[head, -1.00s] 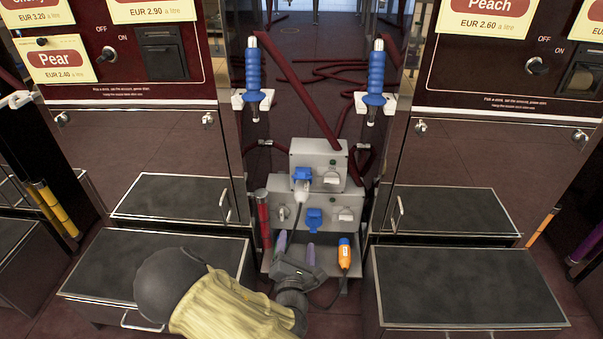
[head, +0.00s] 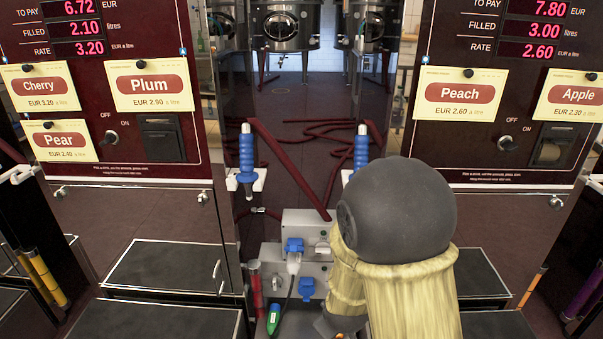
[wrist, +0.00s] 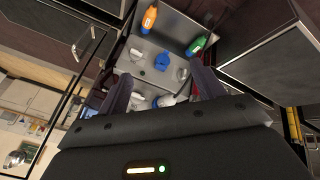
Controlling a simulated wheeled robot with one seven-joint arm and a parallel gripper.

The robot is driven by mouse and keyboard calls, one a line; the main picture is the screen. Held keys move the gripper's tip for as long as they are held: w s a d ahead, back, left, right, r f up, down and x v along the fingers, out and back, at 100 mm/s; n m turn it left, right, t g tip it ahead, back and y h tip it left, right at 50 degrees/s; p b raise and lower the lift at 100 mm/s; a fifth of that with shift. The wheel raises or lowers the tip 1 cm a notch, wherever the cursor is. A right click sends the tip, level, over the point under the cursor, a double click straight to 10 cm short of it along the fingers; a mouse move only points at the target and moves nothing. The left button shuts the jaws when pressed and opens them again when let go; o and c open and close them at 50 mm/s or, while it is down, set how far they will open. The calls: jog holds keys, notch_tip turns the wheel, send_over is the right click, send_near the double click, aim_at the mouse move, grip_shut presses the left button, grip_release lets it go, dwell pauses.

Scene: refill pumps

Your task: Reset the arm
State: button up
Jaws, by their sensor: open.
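My gripper is open, with its two dark fingers apart and nothing between them in the wrist view (wrist: 163,88). In the head view my raised arm hides most of it; only a grey part shows low beside the socket boxes. Past the fingers are the grey socket boxes (head: 308,222), with a blue socket (head: 306,288) and a white plug (head: 293,263) in the upper blue socket.
Two blue nozzles, left (head: 246,162) and right (head: 361,147), hang in white holders beside the gap. Pump cabinets with the Plum sign (head: 152,86) and Peach sign (head: 467,93) flank it. Dark steps (head: 165,268) stand in front. Red hoses lie on the floor behind.

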jog(key=s+d+r+m+g+p, duration=0.3)
jog(key=s+d+r+m, duration=0.45)
jog(key=s+r, duration=0.35)
notch_tip(320, 180, up, 38)
jog(key=p, duration=3.8)
jog(key=shift+w+a+r, duration=0.2)
jog(key=shift+w+r, duration=0.05)
jog(key=shift+w, duration=0.15)
